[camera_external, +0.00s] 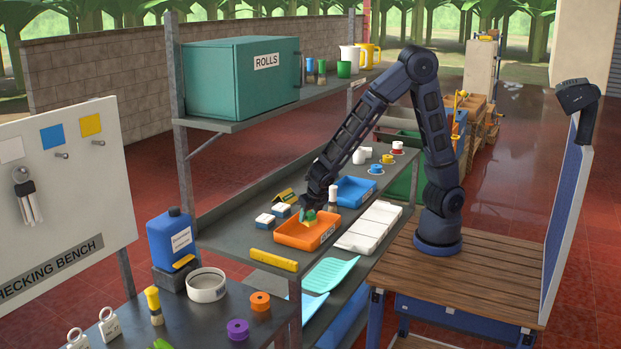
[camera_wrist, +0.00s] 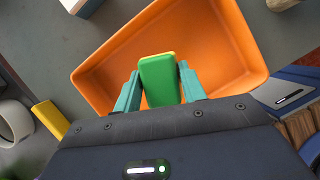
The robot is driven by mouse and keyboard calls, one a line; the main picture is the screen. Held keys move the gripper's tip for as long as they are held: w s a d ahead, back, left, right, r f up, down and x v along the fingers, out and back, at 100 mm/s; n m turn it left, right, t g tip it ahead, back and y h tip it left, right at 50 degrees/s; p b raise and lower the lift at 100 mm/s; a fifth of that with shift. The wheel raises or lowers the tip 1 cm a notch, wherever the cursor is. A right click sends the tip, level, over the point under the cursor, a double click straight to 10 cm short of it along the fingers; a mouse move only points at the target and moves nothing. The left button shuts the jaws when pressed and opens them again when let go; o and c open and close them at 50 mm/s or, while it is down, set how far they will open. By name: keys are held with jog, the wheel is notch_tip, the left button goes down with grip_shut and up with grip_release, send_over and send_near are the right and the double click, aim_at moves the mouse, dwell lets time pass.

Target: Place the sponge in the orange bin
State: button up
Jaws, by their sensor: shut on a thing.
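The sponge (camera_wrist: 158,80) is green with a yellow layer showing at its far edge. My gripper (camera_wrist: 160,88) is shut on it, with a teal finger on each side. The orange bin (camera_wrist: 220,45) lies under the sponge in the wrist view. In the external view the orange bin (camera_external: 293,233) sits on the middle shelf, and my gripper (camera_external: 308,214) with the sponge is over its opening. I cannot tell whether the sponge touches the bin floor.
A blue bin (camera_external: 357,190) stands behind the orange bin, and white trays (camera_external: 365,235) lie to its right. A yellow bar (camera_external: 274,260) lies at the shelf's front left. White-and-blue blocks (camera_external: 266,220) sit left of the bin.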

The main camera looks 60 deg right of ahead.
aim_at(308, 223)
jog(key=shift+f, duration=1.85)
jog(key=shift+f, duration=0.1)
jog(key=o, duration=1)
jog(key=shift+c, duration=0.2)
jog(key=v, duration=1.2)
jog(key=s+d+r+m, duration=0.3)
jog(key=d+r+m, duration=0.2)
jog(key=d+m, duration=0.25)
jog(key=s+d+r+m+y, duration=0.1)
jog(key=s+d+r+m, duration=0.25)
jog(key=d+m, duration=0.4)
jog(key=s+d+r+m, duration=0.2)
jog(key=d+r+m, duration=0.35)
jog(key=d, duration=0.25)
jog(key=s+d+r+m, duration=0.2)
jog(key=s+d+m, duration=0.2)
jog(key=s+m, duration=0.4)
jog(key=shift+s+d+r+m+y, duration=0.4)
jog(key=shift+m, duration=1.05)
